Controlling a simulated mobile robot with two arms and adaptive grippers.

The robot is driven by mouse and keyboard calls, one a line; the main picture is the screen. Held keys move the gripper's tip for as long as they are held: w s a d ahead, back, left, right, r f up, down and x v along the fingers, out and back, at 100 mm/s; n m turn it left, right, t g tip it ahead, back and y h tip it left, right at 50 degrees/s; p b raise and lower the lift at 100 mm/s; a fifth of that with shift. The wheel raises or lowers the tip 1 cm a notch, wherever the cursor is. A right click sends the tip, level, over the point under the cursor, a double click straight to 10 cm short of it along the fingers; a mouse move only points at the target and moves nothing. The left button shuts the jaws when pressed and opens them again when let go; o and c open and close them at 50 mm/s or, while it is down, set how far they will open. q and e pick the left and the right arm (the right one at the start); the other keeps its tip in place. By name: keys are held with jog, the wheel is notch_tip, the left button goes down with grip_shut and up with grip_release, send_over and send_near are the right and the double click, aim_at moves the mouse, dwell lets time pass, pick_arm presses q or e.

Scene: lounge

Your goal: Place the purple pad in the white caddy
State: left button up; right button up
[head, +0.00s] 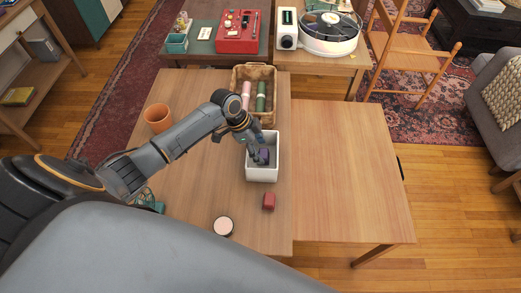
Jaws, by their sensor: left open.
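The white caddy (263,174) stands upright on the wooden table, near the middle of the head view. The purple pad (264,156) is inside the caddy's outline, just below my left gripper's fingers. My left gripper (257,154) reaches down into the caddy from the upper left and is open. The fingers are close to the pad and partly cover it; I cannot tell whether they touch it. My right gripper is not in view.
A wicker basket (239,76) with pink and green rolls stands behind the caddy. An orange pot (157,118) is to the left. A red block (269,201) and a round pink-topped tin (222,226) lie in front. The table's right part (345,170) is clear.

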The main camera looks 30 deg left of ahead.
pick_arm(q)
jog(key=v, duration=1)
jog(key=shift+r, duration=0.4)
jog(key=shift+s, duration=0.1)
